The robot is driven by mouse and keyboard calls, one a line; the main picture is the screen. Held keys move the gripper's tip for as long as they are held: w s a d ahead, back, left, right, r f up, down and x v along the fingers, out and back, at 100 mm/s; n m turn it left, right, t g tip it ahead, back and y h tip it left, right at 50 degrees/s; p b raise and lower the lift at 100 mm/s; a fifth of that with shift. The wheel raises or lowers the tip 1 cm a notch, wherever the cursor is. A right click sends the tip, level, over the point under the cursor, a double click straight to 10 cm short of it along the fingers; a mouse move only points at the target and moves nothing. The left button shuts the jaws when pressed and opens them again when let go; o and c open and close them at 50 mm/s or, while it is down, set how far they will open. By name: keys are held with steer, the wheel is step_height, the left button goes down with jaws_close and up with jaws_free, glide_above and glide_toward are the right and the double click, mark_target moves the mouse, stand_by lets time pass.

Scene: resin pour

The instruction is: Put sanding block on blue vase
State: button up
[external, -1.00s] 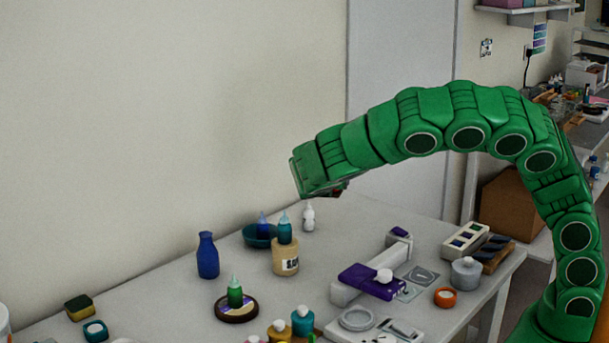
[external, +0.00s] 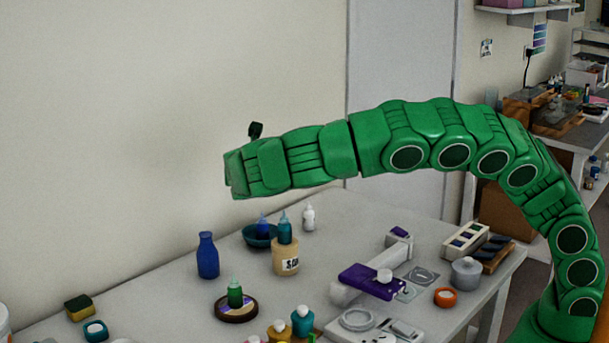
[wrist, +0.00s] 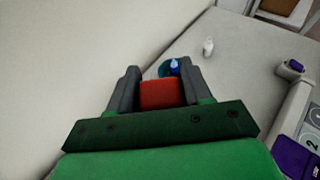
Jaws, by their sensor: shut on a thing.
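The blue vase (external: 207,257) stands upright on the table near the wall, left of the teal bowl. My gripper (wrist: 160,78) is shut on a red block, which I take to be the sanding block (wrist: 161,95); it sits between the two grey fingers. In the external view my arm's end is above the table, up and slightly right of the vase, with clear space between them. The fingers and the block cannot be made out in that view. The vase cannot be seen in the wrist view.
The teal bowl (external: 256,239) holds a blue bottle, beside a tan jar (external: 286,262). A white bottle (external: 308,217) stands behind. A green bottle (external: 235,294) stands on a round tin. A yellow and dark sponge (external: 79,307) lies at left. The wall is close behind the vase.

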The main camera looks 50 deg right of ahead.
steer(key=shift+w+a+f, duration=0.75)
steer(key=shift+w+f, duration=0.6)
steer(key=shift+w, duration=0.35)
steer(key=shift+w+a+f, duration=0.8)
steer(key=shift+w+f, duration=0.6)
steer(key=shift+w, duration=0.35)
steer(key=shift+w+a+f, duration=0.75)
steer(key=shift+w+f, duration=0.6)
steer(key=shift+w, duration=0.35)
steer(key=shift+w+a+f, duration=0.15)
steer(key=shift+w+f, duration=0.15)
steer(key=shift+f, duration=1.6)
steer(key=shift+f, duration=0.1)
steer(key=o, duration=1)
steer(key=shift+o, duration=0.2)
